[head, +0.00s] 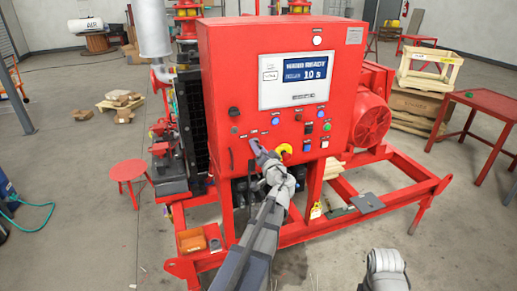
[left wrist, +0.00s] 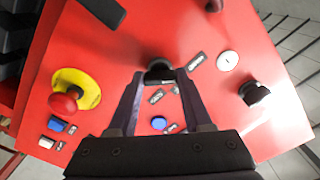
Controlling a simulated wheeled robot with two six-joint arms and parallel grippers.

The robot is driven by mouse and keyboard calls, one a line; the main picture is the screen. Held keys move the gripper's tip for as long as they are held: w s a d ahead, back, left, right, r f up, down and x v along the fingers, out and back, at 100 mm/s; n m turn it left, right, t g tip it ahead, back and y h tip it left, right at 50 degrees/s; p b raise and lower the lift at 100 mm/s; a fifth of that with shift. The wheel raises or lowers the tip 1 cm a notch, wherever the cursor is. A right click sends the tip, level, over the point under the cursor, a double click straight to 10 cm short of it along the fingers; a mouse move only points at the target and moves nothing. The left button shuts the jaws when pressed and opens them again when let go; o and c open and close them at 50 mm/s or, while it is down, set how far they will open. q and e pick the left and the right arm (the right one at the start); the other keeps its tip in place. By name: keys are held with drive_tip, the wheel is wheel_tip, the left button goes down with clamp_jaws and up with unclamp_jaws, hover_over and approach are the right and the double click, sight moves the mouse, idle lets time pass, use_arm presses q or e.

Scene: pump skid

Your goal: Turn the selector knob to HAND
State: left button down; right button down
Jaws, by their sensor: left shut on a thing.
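The red control cabinet (head: 218,75) stands in the middle of the head view. A black selector knob (left wrist: 158,72) is on its red face in the left wrist view, with several small dark labels around it, too blurred to read. My left gripper (left wrist: 160,76) is shut on the knob, one finger on each side. In the head view my left gripper (head: 257,147) is at the lower part of the cabinet face and hides the knob. My right gripper is not in view; only part of my right arm shows at the bottom right.
A yellow-ringed red button (left wrist: 65,102) is left of the knob in the left wrist view. A blue button (left wrist: 159,122), a silver round fitting (left wrist: 228,61) and another black knob (left wrist: 256,93) are also near. Red skid rails (head: 300,232) run below the cabinet.

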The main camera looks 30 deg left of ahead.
use_arm(q)
drive_tip(key=shift+n, duration=0.3)
drive_tip(key=shift+c, duration=1.6)
unclamp_jaws()
drive_tip(key=v, duration=0.7)
drive_tip(key=shift+s+d, duration=0.25)
drive_tip(key=shift+d, duration=0.05)
